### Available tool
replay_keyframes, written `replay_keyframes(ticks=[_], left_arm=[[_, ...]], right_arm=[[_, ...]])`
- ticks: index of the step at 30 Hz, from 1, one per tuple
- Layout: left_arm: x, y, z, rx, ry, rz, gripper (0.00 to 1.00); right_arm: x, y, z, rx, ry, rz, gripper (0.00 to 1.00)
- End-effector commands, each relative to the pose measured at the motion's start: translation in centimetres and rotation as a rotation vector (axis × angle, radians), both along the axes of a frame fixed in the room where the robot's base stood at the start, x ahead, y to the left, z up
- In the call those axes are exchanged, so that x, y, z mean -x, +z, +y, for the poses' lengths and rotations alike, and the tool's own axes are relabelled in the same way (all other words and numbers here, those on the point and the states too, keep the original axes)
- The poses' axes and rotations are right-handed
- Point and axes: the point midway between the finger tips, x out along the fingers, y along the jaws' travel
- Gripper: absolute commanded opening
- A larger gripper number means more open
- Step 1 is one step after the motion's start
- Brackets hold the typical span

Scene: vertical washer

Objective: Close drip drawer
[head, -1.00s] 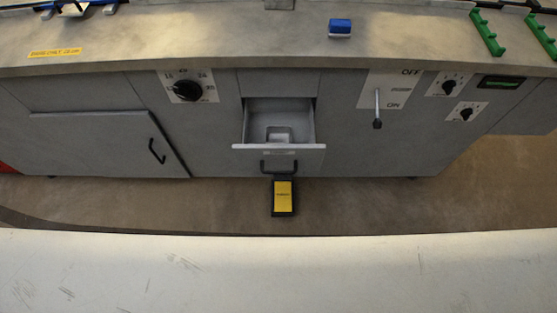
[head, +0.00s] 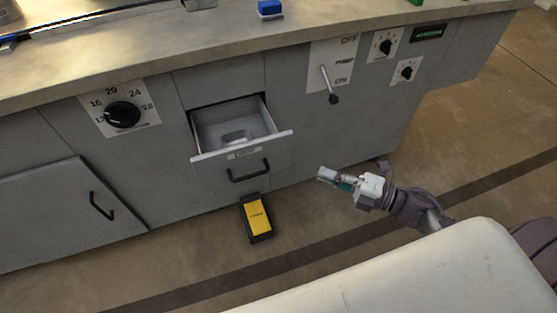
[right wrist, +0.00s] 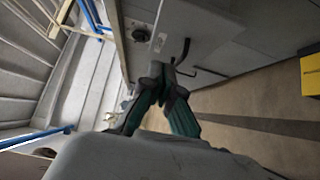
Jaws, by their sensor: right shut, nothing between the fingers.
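The drip drawer (head: 241,145) is pulled out of the grey cabinet front in the head view. Its pale tray is open at the top and looks empty, with a recess in its floor. My right gripper (head: 322,174) is right of the drawer in the head view, apart from it, fingers pointing left. It is shut and empty. In the right wrist view its dark and green fingers (right wrist: 163,80) meet at the tips, in front of grey panels with dark handles. I cannot tell for sure which panel there is the drawer. My left gripper is not in view.
A yellow and black pedal (head: 257,217) is on the floor. A lever (head: 329,85) and dials (head: 122,115) stick out of the cabinet. The floor right of the pedal is clear.

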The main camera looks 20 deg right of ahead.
Motion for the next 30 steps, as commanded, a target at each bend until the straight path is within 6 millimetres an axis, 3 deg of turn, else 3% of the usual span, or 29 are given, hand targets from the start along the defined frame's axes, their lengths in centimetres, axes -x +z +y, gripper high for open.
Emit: replay_keyframes(ticks=[5,17,24,30], left_arm=[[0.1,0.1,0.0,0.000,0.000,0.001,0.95],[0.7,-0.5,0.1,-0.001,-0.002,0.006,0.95],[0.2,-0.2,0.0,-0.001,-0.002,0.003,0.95],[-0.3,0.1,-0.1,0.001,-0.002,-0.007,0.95]], right_arm=[[-1.3,0.4,1.5,0.002,0.006,-0.011,0.00],[-7.1,0.4,7.6,-0.002,0.004,-0.007,0.00],[-10.2,0.2,7.4,0.000,0.002,-0.006,0.00],[-10.8,0.2,7.4,-0.002,0.002,-0.003,0.00]])
